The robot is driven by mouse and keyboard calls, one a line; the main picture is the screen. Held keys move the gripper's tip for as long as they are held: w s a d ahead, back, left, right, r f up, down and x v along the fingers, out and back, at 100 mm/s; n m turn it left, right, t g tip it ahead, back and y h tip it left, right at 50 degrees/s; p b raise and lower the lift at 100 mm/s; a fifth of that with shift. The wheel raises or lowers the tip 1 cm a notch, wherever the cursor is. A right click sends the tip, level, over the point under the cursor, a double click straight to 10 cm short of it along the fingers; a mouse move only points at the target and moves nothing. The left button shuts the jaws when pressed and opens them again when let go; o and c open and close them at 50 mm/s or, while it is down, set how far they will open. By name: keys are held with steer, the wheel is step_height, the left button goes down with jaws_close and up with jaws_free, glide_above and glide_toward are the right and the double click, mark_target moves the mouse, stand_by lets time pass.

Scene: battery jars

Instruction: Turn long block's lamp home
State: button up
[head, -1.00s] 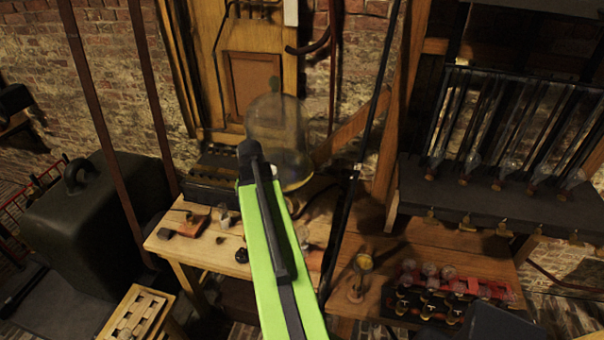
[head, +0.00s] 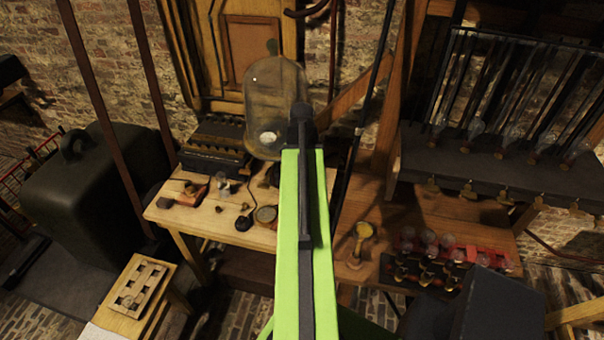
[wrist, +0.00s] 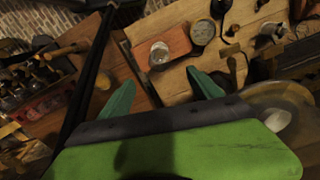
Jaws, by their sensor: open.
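In the wrist view, a long reddish-brown block (wrist: 171,42) lies on the pale wooden table. A clear glass lamp (wrist: 160,54) is on it near its end; I cannot tell how far it is seated. My gripper (wrist: 162,93) is open, its two green fingertips apart and nothing between them. The lamp lies beyond the fingertips, roughly between their lines, with a visible gap. In the head view, my green arm hides the gripper and this block.
A large glass jar (head: 276,105) stands at the table's back, close to my arm; it also shows in the wrist view (wrist: 284,100). A round disc (head: 265,214) and a black knob (head: 244,222) sit left of my arm. A red rack of bulbs (head: 460,255) is at right.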

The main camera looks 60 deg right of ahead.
step_height(320, 180, down, 11)
steer(key=b, duration=0.9)
steer(key=shift+r, duration=0.1)
steer(key=shift+r, duration=0.15)
jaws_close()
steer(key=m, duration=0.3)
steer(key=shift+m, duration=0.3)
steer(key=m, duration=0.2)
steer(key=shift+s+m, duration=0.15)
steer(key=shift+m, duration=0.25)
steer(key=shift+m, duration=1.2)
steer(key=m, duration=0.4)
